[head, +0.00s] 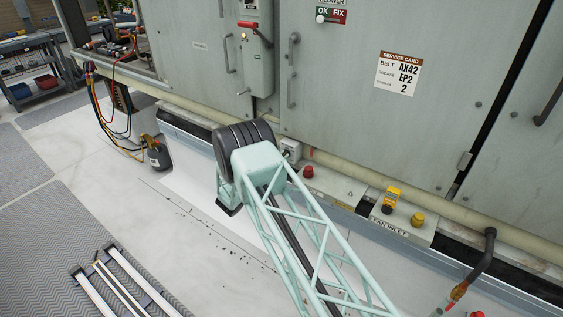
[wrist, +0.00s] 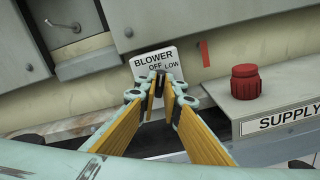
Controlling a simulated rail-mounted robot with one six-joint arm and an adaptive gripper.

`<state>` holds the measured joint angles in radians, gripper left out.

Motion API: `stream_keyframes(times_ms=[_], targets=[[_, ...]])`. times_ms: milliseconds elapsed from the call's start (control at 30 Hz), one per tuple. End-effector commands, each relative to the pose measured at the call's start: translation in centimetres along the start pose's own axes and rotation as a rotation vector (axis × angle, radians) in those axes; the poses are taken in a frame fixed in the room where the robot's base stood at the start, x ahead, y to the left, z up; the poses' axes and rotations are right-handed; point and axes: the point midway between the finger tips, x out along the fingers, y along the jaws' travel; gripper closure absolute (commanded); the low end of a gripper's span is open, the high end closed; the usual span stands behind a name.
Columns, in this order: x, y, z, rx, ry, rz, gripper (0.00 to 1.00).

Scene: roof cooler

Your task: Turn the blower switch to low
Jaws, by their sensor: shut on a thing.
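The blower switch's white label plate (wrist: 158,60), marked BLOWER, OFF and LOW, is at the upper middle of the wrist view. My gripper (wrist: 162,88) has its yellow-padded fingers closed in front of the plate, shut on the dark switch knob (wrist: 155,77). The fingertips cover most of the knob, so I cannot tell where it points. In the head view, a small part of the switch box (head: 291,149) shows just past my arm, and my arm hides the gripper.
A red knob (wrist: 244,82) stands on the SUPPLY ledge, right of the gripper. In the head view, a yellow device (head: 391,199) and a yellow knob (head: 417,219) sit on the FAN INLET ledge. A pale pipe (head: 350,181) runs along the cabinet's base.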

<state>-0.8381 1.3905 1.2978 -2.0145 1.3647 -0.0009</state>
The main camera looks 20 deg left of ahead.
Motion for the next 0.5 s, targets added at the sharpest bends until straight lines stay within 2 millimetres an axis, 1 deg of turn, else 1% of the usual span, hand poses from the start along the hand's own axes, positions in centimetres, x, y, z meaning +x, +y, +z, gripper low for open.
stream_keyframes(times_ms=[33,300,500], targets=[[0.01,-0.15,-0.28,0.035,0.000,0.000,1.00],[0.01,-0.18,-0.21,0.231,0.000,0.000,1.00],[0.00,-0.24,-0.19,0.327,0.000,0.000,1.00]])
